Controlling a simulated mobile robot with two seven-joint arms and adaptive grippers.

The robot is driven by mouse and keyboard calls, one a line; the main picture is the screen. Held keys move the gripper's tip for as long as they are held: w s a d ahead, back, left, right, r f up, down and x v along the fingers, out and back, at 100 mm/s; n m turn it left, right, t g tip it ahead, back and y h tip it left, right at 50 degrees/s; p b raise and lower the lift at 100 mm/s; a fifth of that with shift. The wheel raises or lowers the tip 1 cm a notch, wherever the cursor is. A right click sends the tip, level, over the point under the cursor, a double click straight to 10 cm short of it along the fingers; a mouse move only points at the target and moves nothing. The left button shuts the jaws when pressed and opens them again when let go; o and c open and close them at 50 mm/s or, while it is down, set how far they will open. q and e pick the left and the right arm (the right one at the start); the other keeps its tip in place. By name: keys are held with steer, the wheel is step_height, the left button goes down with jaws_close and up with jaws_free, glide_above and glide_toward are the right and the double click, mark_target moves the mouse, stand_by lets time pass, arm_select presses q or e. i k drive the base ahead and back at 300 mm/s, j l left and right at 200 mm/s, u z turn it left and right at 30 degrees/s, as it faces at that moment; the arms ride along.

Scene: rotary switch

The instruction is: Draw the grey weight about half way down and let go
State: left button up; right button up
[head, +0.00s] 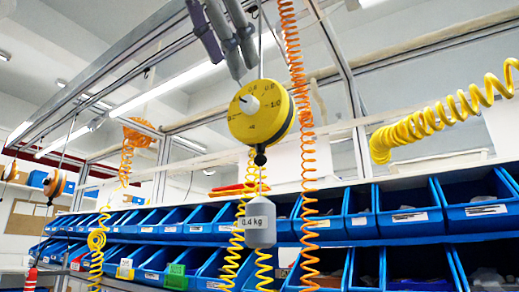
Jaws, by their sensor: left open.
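The grey weight (260,222), marked 0.4 kg, hangs upright in the middle of the head view, below a round yellow dial (262,111). A thin line runs up from the weight to the black ball (260,159) under the dial. The dial has a pale hub and numbers on its face. Slim grey finger-like parts, which I take for my left gripper (235,70), come in from the top edge above the dial. They are apart from the weight and hold nothing that I can see. My right gripper is not in view.
Rows of blue bins (389,206) stand behind and below the weight. An orange coiled hose (306,150) hangs just right of the dial, and a yellow coil (440,115) hangs farther right. Metal frame bars cross overhead.

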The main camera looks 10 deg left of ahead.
mark_target(258, 224)
steer(key=k+j, duration=0.1)
steer(key=k, duration=0.9)
